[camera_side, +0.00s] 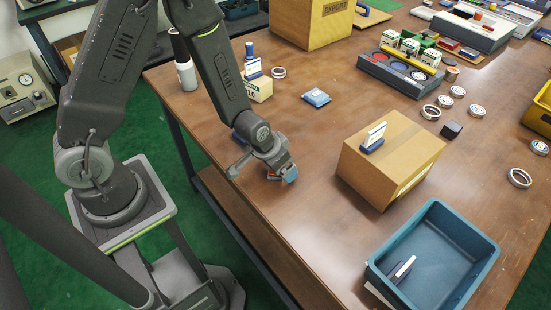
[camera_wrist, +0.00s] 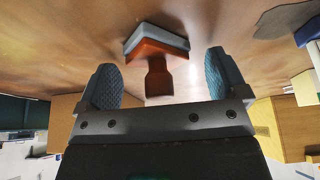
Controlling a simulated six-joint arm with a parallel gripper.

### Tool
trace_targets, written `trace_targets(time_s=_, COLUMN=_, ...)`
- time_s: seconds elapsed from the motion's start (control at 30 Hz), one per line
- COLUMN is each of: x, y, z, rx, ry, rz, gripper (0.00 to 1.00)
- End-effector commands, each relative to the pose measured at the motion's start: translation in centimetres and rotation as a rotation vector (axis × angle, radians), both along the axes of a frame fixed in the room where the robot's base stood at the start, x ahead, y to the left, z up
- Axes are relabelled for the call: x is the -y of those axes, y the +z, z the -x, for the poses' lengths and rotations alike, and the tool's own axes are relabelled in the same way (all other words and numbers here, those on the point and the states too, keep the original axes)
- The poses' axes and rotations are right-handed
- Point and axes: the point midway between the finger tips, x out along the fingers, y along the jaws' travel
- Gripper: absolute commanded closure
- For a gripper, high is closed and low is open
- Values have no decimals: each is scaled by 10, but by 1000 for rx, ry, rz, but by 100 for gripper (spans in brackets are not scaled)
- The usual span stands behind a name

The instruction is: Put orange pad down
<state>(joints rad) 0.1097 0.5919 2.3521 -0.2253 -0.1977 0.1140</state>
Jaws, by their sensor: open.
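The orange pad (camera_wrist: 155,50) shows in the wrist view as an orange block with a short stem pointing towards my gripper and a pale grey layer on its far side. It appears to rest on the brown table. My gripper (camera_wrist: 160,80) is open, with one blue ribbed finger on each side of the stem and a visible gap on both sides. In the side view my gripper (camera_side: 281,175) is low over the table's left part, and only a small bit of orange (camera_side: 272,178) shows beneath it. The rest of the pad is hidden there by the fingers.
A cardboard box (camera_side: 385,165) with a blue-and-white stamp (camera_side: 374,137) on top stands to the right. A blue bin (camera_side: 470,238) is at the front right. A light blue pad (camera_side: 316,97) lies behind my gripper.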

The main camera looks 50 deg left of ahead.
Motion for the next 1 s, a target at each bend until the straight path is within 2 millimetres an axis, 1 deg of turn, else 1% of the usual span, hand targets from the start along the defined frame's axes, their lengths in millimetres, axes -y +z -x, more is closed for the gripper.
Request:
trace_targets(time_s=0.17, x=0, y=19, z=7, rx=4, ry=-1, rz=0, gripper=8)
trace_targets(time_s=0.37, x=1, y=50, z=20, rx=5, ry=-1, rz=2, gripper=8)
trace_targets(time_s=0.6, x=1, y=64, z=26, rx=2, ry=-1, rz=-1, gripper=8)
trace_targets(time_s=0.83, x=2, y=74, z=28, rx=5, ry=-4, rz=8, gripper=8)
trace_targets(time_s=0.87, x=3, y=78, z=28, rx=9, ry=-7, rz=16, gripper=8)
trace_targets(time_s=0.93, x=6, y=94, z=27, rx=26, ry=-16, rz=44, gripper=8)
trace_targets(time_s=0.97, x=8, y=103, z=27, rx=34, ry=-23, rz=61, gripper=8)
trace_targets(time_s=1.0, x=11, y=118, z=28, rx=48, ry=-33, rz=84, gripper=8)
